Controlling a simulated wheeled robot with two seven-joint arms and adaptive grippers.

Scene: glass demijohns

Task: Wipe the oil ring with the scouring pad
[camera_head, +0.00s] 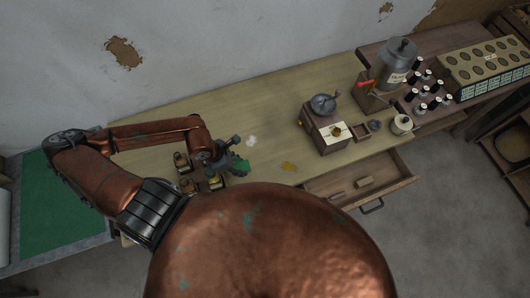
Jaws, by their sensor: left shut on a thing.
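My left gripper (229,158) is shut on a small green scouring pad (242,167), over the wooden worktop. The gripper's fingers hide part of the pad, and I cannot tell whether the pad touches the wood. A yellowish stain (289,166), which looks like the oil ring, lies on the worktop to the right of the pad, near the front edge. The pad and stain are apart. My right gripper is not in view.
Small bottles (182,162) stand close left of the gripper. A pale spot (252,140) lies behind the pad. A grinder (325,128) stands right of the stain. An open drawer (386,181) juts out in front. The worktop's back middle (240,105) is clear.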

